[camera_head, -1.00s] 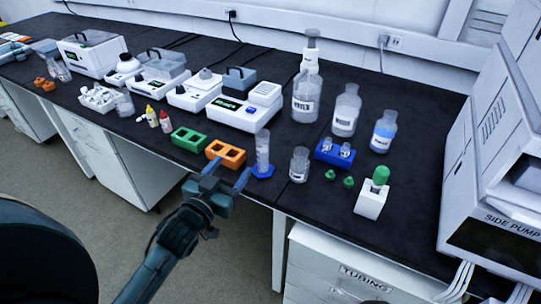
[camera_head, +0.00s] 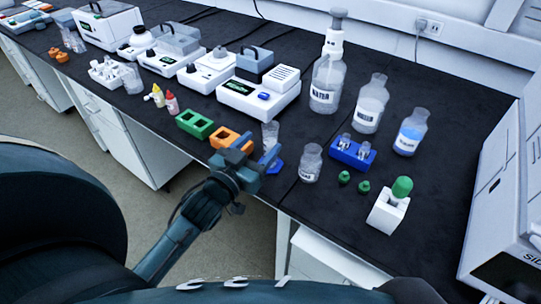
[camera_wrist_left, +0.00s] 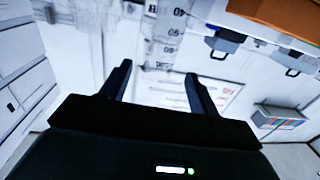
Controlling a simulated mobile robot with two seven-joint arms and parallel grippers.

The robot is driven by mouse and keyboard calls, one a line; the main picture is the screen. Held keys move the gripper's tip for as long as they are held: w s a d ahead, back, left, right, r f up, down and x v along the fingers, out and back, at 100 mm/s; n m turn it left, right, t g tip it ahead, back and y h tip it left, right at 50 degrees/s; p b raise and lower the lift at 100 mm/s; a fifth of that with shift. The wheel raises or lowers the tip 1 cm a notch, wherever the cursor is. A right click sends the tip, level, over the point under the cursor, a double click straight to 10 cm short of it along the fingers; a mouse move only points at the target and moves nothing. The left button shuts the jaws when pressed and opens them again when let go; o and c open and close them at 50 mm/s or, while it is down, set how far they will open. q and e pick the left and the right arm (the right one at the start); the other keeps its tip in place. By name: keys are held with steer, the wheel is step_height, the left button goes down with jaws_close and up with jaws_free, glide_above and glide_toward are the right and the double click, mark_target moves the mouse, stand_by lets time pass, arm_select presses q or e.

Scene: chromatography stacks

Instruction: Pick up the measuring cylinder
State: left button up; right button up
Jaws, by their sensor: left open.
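The measuring cylinder (camera_head: 270,134) is clear with a blue base and stands upright near the bench's front edge. My left gripper (camera_head: 256,153) is in front of it and hides its middle part in the head view. The gripper is open. In the left wrist view the graduated clear wall of the cylinder (camera_wrist_left: 163,42) shows large beyond and between the two open fingers (camera_wrist_left: 156,80). I cannot tell whether the fingers reach around it. My right gripper is not in view.
An orange rack (camera_head: 226,138) stands close on the left of the cylinder, with a green rack (camera_head: 194,123) beyond it. A small clear bottle (camera_head: 311,163) stands to the right. A blue holder (camera_head: 352,155), green caps and larger bottles stand farther right and back.

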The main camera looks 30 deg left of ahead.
mark_target(266, 137)
arm_select(q)
steer(key=w, duration=0.5)
steer(key=shift+w+d+r, duration=0.15)
steer(key=shift+w+r, duration=0.05)
steer(key=shift+w, duration=0.15)
jaws_close()
stand_by(0.4)
